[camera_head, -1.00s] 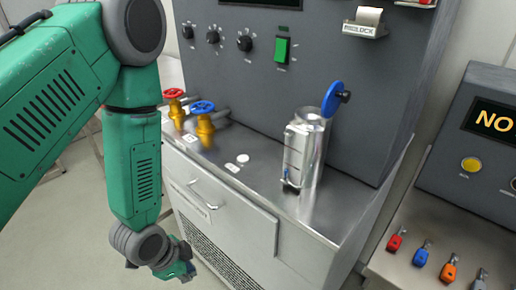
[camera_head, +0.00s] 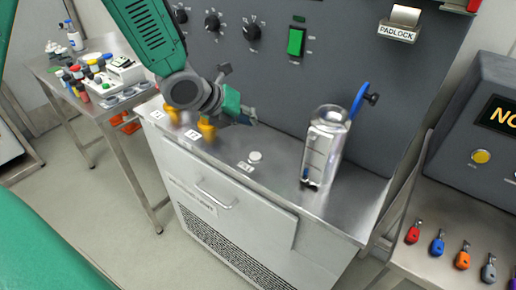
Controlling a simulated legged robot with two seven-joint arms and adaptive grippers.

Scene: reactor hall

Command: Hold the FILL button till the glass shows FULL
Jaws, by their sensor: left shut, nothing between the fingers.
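A small round white button (camera_head: 255,157) sits on the steel counter (camera_head: 275,185), with a small label beside it too small to read. I take it for the FILL button. A shiny upright cylinder (camera_head: 325,145) with a strip of markings down its front stands to its right. I cannot read FULL or any level on it. My left gripper (camera_head: 247,119) is shut and empty, above and behind the button and apart from it in the picture. My right gripper is not in view.
Yellow valves (camera_head: 207,129) stand left of the button, partly hidden by my left arm. The grey panel (camera_head: 340,60) rises behind. Counter in front of the button is clear.

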